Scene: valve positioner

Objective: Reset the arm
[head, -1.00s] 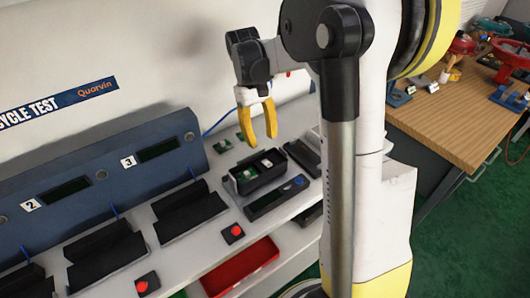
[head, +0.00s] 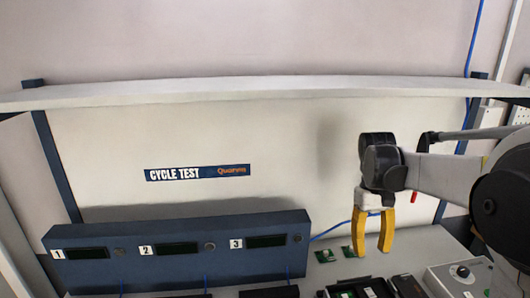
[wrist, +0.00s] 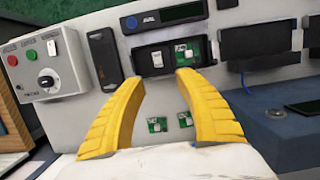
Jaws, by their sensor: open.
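My gripper (head: 372,250) hangs fingers-down over the bench in the head view, at the right of the blue test station (head: 180,250). Its two yellow fingers are apart with nothing between them. In the wrist view my gripper (wrist: 160,78) also shows open and empty. Beyond its fingertips is a black open housing (wrist: 172,56) with a white block and a green board inside. Two small green boards (wrist: 157,124) lie on the bench, seen between the fingers.
A grey control box (wrist: 45,62) with a knob and coloured buttons stands beside a dark case (wrist: 104,60). A long shelf (head: 260,92) spans the wall above. A "CYCLE TEST" sign (head: 197,173) is on the back panel. Space above the station is clear.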

